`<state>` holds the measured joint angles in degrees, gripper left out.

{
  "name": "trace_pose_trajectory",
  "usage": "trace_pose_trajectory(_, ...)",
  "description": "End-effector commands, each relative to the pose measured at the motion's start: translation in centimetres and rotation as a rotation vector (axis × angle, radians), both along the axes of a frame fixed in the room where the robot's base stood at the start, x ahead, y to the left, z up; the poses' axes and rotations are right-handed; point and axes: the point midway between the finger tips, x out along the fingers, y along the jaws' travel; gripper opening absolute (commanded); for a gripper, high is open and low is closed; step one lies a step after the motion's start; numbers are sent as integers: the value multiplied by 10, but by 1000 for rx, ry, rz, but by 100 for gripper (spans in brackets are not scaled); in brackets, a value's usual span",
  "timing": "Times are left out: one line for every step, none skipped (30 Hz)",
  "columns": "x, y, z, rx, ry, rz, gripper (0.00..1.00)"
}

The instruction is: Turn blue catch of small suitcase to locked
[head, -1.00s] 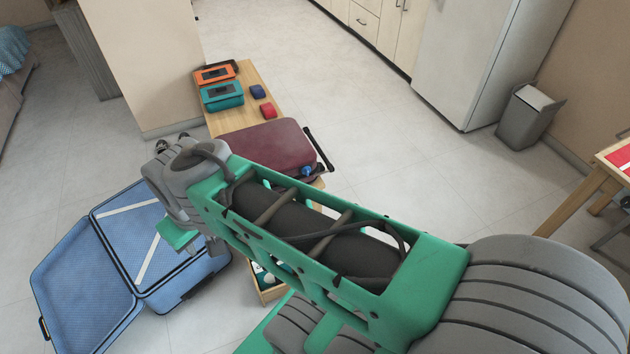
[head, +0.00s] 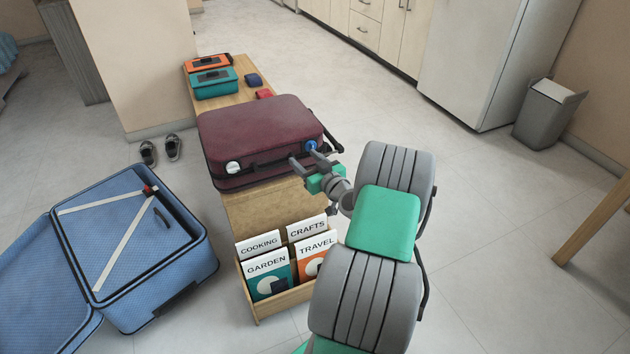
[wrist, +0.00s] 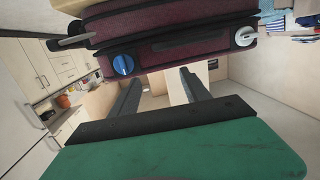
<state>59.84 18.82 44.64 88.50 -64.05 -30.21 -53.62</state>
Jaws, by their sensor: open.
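The small suitcase (head: 258,140) is maroon and lies shut on the wooden bench. Its blue catch (head: 311,145) is a round knob at the right end of the front side. A white catch (head: 233,167) is at the left end. My gripper (head: 302,161) is open and empty just in front of the suitcase near the blue catch. In the wrist view its fingers (wrist: 160,85) point toward the suitcase front, apart from the blue catch.
The bench (head: 250,208) also bears an orange case (head: 207,62), a teal case (head: 214,83), and small blue and red items. A book box (head: 256,298) stands at its near end. An open blue suitcase (head: 150,300) lies on the floor at left.

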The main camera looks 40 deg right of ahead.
Motion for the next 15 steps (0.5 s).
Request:
trace_pose_trajectory(-14,-24,-26,0,-40,-61,55)
trace_pose_trajectory(-20,-33,-29,-2,-61,-88,55)
trace_pose_trajectory(-27,-43,-31,-5,-81,-116,55)
trace_pose_trajectory(-29,-47,-31,-7,-92,-129,55)
trace_pose_trajectory(-29,-50,-31,-9,-97,-137,55)
trace_pose_trajectory(-27,-52,-29,-10,-101,-140,55)
trace_pose_trajectory(-23,-53,-28,-11,-102,-140,55)
trace_pose_trajectory(-19,-54,-27,-13,-102,-140,55)
trace_pose_trajectory(-11,-55,-27,-12,-102,-138,55)
trace_pose_trajectory(-5,-56,-27,-11,-101,-137,55)
trace_pose_trajectory(0,-58,-28,-12,-101,-136,55)
trace_pose_trajectory(9,-60,-28,-12,-100,-135,55)
trace_pose_trajectory(14,-62,-28,-11,-99,-136,55)
trace_pose_trajectory(20,-63,-27,-12,-100,-136,55)
trace_pose_trajectory(26,-66,-28,-11,-99,-136,55)
